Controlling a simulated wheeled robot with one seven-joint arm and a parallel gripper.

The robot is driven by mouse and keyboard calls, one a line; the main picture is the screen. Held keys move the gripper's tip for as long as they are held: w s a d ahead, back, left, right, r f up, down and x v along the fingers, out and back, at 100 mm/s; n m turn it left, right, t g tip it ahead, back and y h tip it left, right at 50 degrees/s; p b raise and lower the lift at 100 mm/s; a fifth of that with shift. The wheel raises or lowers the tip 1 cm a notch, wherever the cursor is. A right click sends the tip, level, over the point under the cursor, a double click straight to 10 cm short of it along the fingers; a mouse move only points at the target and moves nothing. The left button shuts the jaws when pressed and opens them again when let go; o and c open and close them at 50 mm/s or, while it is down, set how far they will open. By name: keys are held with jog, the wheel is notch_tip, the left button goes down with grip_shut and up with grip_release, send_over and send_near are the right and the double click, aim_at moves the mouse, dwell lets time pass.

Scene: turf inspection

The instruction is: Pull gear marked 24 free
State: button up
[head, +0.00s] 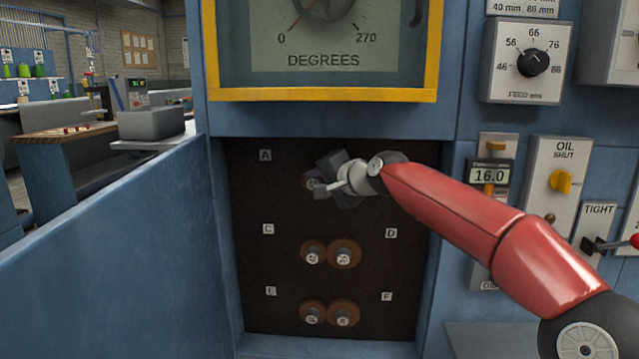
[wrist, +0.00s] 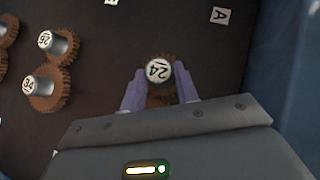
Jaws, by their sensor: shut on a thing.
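The gear marked 24 (wrist: 158,69) is a brown toothed wheel with a pale numbered hub, in the wrist view. My gripper (wrist: 158,88) is shut on it, one purple finger on each side, with the number facing the camera. In the head view my gripper (head: 316,188) is at the dark panel's upper row, below and right of label A (head: 265,155). There the gripper largely hides the gear. I cannot tell whether the gear is still seated on its shaft or slightly off it.
Meshed gear pairs sit lower on the dark recessed panel (head: 262,215): one between C and D (head: 313,256), one between E and F (head: 313,315). A blue open door (head: 110,215) bounds the left. A yellow-framed dial (head: 320,60) is above; knobs and levers are at right.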

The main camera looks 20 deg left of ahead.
jog(key=shift+c, duration=1.1)
jog(key=shift+s, duration=0.1)
jog(key=shift+s+d+b, duration=0.15)
jog(key=shift+s+b, duration=0.4)
jog(key=shift+b, duration=0.05)
jog(key=shift+s+d+b, duration=0.15)
jog(key=shift+s+b, duration=0.4)
jog(key=shift+b, duration=0.05)
jog(key=shift+s+d+b, duration=0.2)
jog(key=shift+s+b, duration=0.6)
jog(key=shift+s+d+b, duration=0.2)
jog(key=shift+s+b, duration=0.6)
jog(key=shift+s+d+b, duration=0.2)
jog(key=shift+s+b, duration=0.6)
